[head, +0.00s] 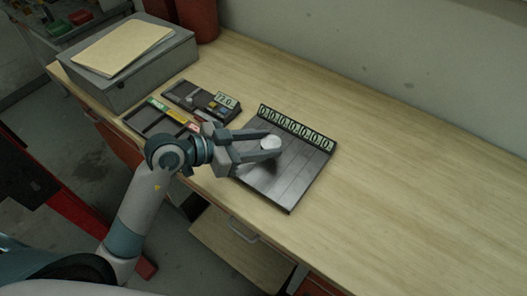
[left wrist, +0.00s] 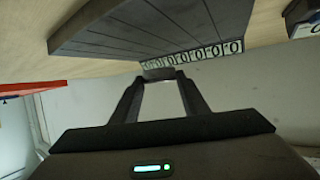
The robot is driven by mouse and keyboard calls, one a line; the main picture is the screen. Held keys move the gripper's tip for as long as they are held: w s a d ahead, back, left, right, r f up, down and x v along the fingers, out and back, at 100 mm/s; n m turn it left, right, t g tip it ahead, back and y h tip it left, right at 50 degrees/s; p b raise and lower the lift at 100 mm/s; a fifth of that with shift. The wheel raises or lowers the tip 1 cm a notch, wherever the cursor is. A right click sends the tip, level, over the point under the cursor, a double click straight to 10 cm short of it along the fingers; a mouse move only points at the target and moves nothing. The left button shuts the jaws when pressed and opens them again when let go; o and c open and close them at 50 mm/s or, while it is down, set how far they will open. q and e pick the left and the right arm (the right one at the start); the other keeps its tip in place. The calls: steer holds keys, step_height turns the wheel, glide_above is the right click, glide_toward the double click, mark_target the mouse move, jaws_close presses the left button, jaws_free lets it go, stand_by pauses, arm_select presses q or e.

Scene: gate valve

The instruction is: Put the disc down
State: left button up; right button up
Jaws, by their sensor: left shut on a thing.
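A small pale disc (head: 270,142) is between the fingertips of my left gripper (head: 268,148) in the head view. The gripper is shut on it, over the upper left part of a dark grooved board (head: 290,180). A row of number plates reading zeros (head: 296,128) stands along the board's far edge. In the left wrist view, the fingers (left wrist: 163,85) point toward the board (left wrist: 150,28) and the number row (left wrist: 205,53), with the disc (left wrist: 158,73) at the tips. I cannot tell whether the disc touches the board. My right gripper is not in view.
Left of the board lie a dark tray with small parts (head: 190,98) and a 72.0 display (head: 226,100). A grey box with a folder (head: 125,65) and red cylinders (head: 197,18) stand at the back left. The wooden bench (head: 410,190) is clear on the right.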

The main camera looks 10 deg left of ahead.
arm_select(q)
steer(key=shift+f+p, duration=0.3)
steer(key=shift+f, duration=1.65)
steer(key=o, duration=1.3)
steer(key=shift+f, duration=0.15)
steer(key=b+v, duration=0.2)
steer(key=v, duration=0.8)
steer(key=shift+s+a, duration=0.25)
steer(key=shift+a, duration=0.05)
steer(key=shift+s+a+r, duration=0.35)
steer(key=shift+a+r, duration=0.1)
steer(key=shift+o, duration=0.6)
